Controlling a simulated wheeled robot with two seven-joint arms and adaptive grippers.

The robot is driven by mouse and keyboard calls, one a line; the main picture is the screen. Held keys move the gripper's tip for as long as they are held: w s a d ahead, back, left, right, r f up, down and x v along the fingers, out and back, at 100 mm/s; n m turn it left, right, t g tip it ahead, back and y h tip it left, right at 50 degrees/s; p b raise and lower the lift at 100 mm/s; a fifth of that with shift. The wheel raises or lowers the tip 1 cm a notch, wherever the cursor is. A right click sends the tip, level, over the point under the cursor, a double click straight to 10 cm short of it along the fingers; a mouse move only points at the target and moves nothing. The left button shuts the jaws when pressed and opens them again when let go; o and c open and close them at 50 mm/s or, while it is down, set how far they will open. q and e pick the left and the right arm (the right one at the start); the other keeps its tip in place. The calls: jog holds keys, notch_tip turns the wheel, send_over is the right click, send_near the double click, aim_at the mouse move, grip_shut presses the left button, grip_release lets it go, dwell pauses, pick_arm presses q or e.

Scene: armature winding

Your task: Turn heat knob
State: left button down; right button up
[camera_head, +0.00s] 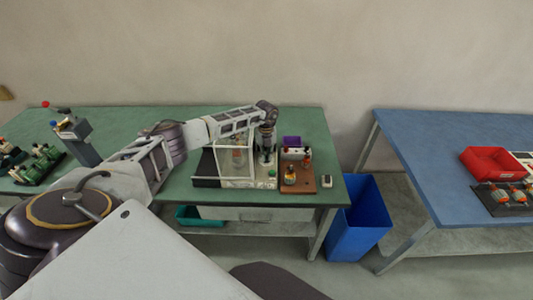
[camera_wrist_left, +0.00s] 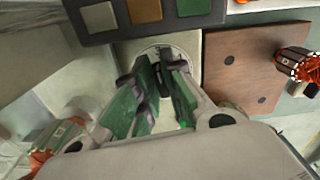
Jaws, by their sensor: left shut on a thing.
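My left gripper (camera_head: 265,156) reaches down onto the front right part of the machine with the clear guard (camera_head: 235,160) on the green table. In the left wrist view, its green-padded fingers (camera_wrist_left: 160,85) are closed over a small dark knob (camera_wrist_left: 163,78), which they mostly hide. The knob stands on a pale plate with a round dial mark (camera_wrist_left: 150,48). How far the knob is turned cannot be told. My right gripper is not in view.
A dark panel with grey, brown and green squares (camera_wrist_left: 147,12) borders the dial. A brown board (camera_head: 298,185) with orange-wound armatures stands to the right, beside a small pale device (camera_head: 327,182). A blue bin (camera_head: 358,220) stands between the green table and blue table (camera_head: 430,165).

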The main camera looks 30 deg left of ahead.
pick_arm(q)
jog(key=shift+w+a+r, duration=0.1)
jog(key=shift+r, duration=0.05)
dwell(0.4)
jog(key=c, duration=1.5)
grip_release()
notch_tip(320, 180, up, 12)
jog(key=o, duration=0.5)
jog(key=shift+c, duration=0.2)
jog(key=shift+w, duration=0.1)
